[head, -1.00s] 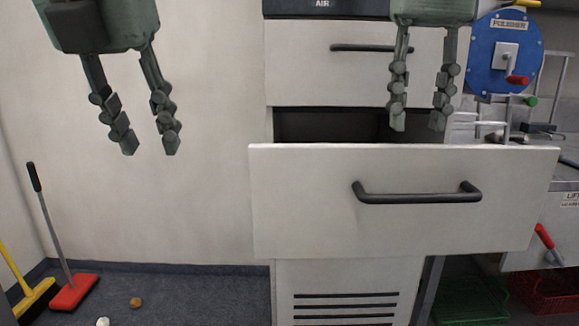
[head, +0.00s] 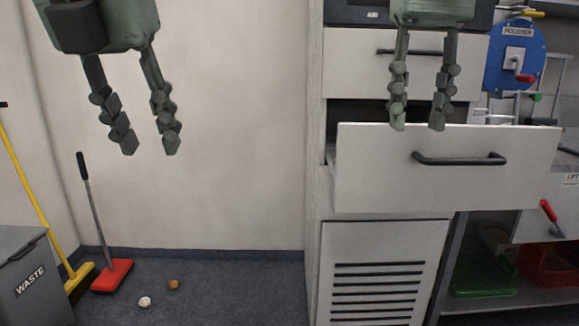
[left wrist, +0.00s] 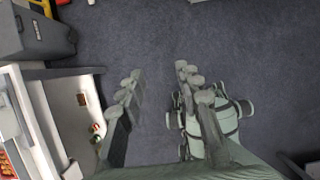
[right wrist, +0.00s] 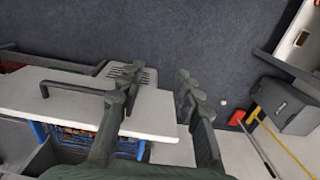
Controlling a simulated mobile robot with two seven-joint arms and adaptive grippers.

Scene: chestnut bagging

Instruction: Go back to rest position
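My left gripper (head: 138,150) hangs at the upper left of the head view, in front of the bare wall. My right gripper (head: 418,126) hangs at the upper right, in front of the cabinet. Its fingers are apart and empty, also in the right wrist view (right wrist: 160,78). In the head view its fingertips overlap the top edge of an open drawer (head: 380,180); I cannot tell the gap from that view.
The pulled-out drawer juts from the cabinet; the right wrist view shows a blue crate (right wrist: 72,136) in it. A waste bin (head: 30,275), a yellow broom (head: 30,185) and a red broom (head: 112,275) stand left. Two small round things (head: 173,285) lie on the open floor. A blue polisher (head: 515,50) is at right.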

